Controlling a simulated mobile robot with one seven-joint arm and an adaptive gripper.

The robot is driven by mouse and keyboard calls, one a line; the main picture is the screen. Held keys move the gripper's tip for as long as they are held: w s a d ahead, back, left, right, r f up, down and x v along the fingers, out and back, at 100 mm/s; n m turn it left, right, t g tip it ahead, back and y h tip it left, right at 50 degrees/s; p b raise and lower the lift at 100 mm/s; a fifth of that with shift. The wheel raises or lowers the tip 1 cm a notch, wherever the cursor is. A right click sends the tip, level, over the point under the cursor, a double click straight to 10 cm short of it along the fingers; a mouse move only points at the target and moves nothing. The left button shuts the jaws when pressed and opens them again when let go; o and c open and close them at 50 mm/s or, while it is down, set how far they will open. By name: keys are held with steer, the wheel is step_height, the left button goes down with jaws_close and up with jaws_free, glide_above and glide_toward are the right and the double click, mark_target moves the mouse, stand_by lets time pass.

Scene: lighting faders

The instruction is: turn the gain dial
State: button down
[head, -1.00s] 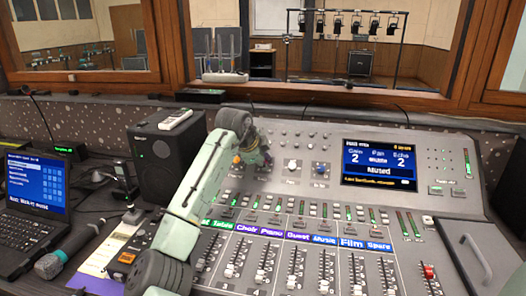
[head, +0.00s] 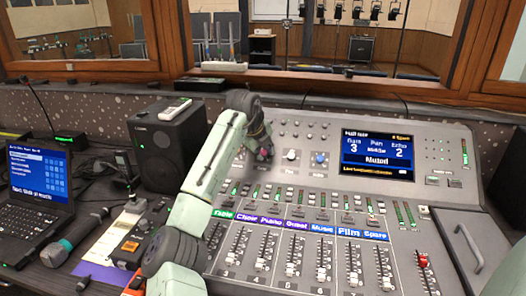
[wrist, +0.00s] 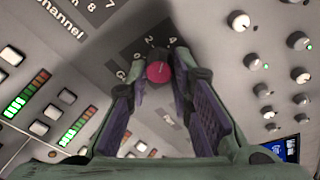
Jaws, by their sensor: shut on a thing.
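The gain dial, a dark knob with a red cap (wrist: 158,72), sits on the sloping console between my fingertips in the wrist view. Printed numbers 0, 2 and 4 show around it, with part of a label starting with G. My gripper (wrist: 157,84) is shut on the dial, one finger on each side. In the head view my gripper (head: 261,148) is on the upper left of the console, and the dial's red cap (head: 264,154) shows just under it. The console screen (head: 377,160) reads Gain 3, Echo 2 and Muted.
A white knob (head: 291,155) and a blue knob (head: 320,158) stand right of the gain dial. Rows of faders (head: 323,262) fill the console's front. A black speaker (head: 167,147), a laptop (head: 40,172) and a microphone (head: 55,254) stand to the left.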

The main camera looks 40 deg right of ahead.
steer(key=shift+s+f+m, duration=0.1)
steer(key=shift+m, duration=0.9)
steer(key=c, duration=1.4)
jaws_free()
steer(key=shift+c, duration=0.2)
steer(key=v, duration=1.2)
steer(key=shift+d, duration=0.1)
